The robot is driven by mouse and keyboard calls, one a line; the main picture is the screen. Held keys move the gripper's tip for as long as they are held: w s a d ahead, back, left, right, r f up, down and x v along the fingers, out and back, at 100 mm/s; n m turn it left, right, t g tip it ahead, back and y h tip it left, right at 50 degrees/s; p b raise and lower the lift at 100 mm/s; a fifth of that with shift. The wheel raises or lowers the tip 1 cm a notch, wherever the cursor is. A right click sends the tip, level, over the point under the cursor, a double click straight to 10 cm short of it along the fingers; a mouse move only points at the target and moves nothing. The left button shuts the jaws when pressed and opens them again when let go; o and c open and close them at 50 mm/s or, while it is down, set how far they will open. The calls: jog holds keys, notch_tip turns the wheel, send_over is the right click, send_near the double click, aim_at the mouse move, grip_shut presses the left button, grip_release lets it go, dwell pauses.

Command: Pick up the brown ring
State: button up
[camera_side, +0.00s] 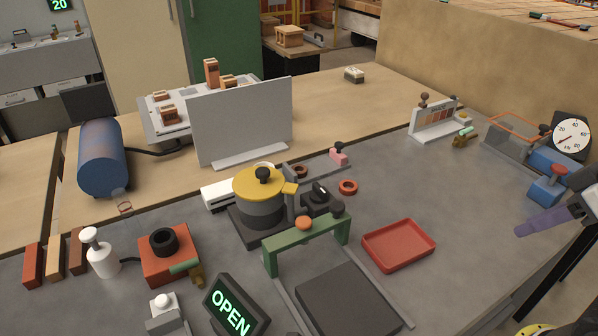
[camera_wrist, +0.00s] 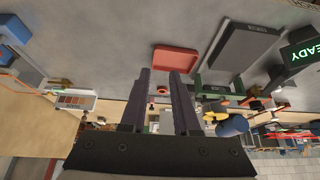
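A small dark brown ring (camera_side: 301,171) lies on the grey table in the side view, behind the black knob block and left of the pink block. An orange-red ring (camera_side: 348,187) lies in front and to the right of it; a small red ring also shows between my fingers in the wrist view (camera_wrist: 162,90). I cannot make out the brown ring clearly in the wrist view. My gripper (camera_side: 519,230) is at the right edge of the side view, well away from both rings.
A red tray (camera_side: 398,262), a green arch (camera_side: 308,243) and a yellow-lidded pot (camera_side: 260,205) stand around the rings. A black knob block (camera_side: 318,200) and pink block (camera_side: 339,156) sit close by. The table right of the rings is clear.

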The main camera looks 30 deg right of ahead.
jog(key=w+r+m+t, duration=0.1)
jog(key=w+r+t, duration=0.1)
jog(key=w+r, duration=1.05)
jog(key=n+g, duration=0.1)
jog(key=g, duration=0.2)
send_over(305, 168)
jog(key=s, duration=0.3)
notch_tip(305, 168, down, 26)
jog(key=shift+d+r, duration=0.1)
jog(key=shift+r, duration=0.1)
jog(key=shift+x, duration=3)
jog(key=shift+w, duration=0.1)
grip_shut()
